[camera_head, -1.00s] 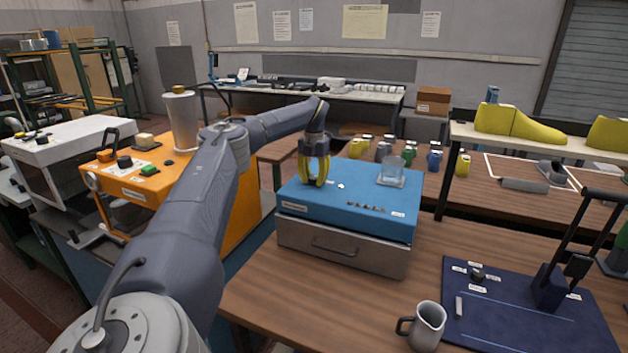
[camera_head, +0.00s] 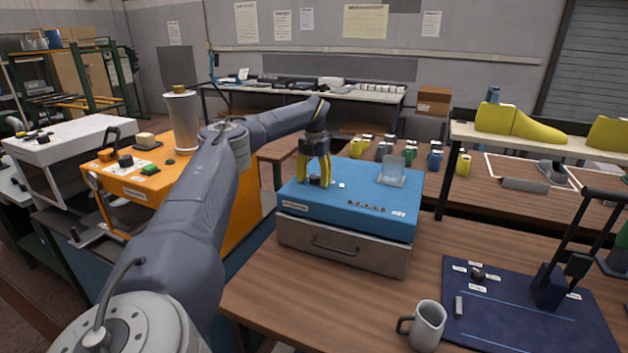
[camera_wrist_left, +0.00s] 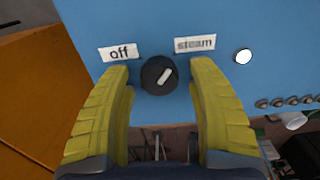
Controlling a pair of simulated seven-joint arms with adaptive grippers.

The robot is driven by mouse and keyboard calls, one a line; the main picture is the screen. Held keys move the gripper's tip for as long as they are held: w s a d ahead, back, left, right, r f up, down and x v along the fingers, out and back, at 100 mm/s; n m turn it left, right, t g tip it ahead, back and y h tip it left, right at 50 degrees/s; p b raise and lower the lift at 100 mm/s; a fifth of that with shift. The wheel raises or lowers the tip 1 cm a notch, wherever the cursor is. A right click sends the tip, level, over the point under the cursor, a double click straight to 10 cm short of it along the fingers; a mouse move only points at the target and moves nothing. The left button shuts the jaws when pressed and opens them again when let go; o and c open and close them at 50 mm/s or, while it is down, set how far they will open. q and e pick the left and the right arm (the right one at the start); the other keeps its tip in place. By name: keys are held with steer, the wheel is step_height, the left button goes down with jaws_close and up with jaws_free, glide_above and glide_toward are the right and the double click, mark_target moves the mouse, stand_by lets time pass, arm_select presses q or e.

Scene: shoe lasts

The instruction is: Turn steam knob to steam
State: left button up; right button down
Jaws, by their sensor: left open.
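The steam knob (camera_wrist_left: 159,75) is round and black with a white pointer mark. In the left wrist view the mark slants up and right, toward the "steam" label (camera_wrist_left: 195,43) and away from the "off" label (camera_wrist_left: 120,53). The knob sits on the top of a blue-topped box (camera_head: 352,195). My left gripper (camera_head: 315,181) points down over the left part of that top, its yellow fingers open on either side of the knob. The wrist view shows a gap between the knob and each finger (camera_wrist_left: 158,85). My right gripper is not in view.
A round white spot (camera_wrist_left: 243,56) lies right of the labels. An orange machine (camera_head: 150,178) stands to the left. A grey mug (camera_head: 427,325) and dark blue mat (camera_head: 520,310) are at front right.

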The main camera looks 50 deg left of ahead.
arm_select(q)
step_height(320, 180, up, 12)
stand_by(0.6)
step_height(320, 180, up, 5)
steer(key=n, duration=0.9)
glide_above(314, 177)
steer(key=f, duration=1.6)
steer(key=shift+w+d+f, duration=0.1)
steer(key=shift+w+f, duration=0.1)
steer(key=shift+f, duration=0.15)
steer(key=shift+c, duration=0.2)
steer(key=c, duration=1.2)
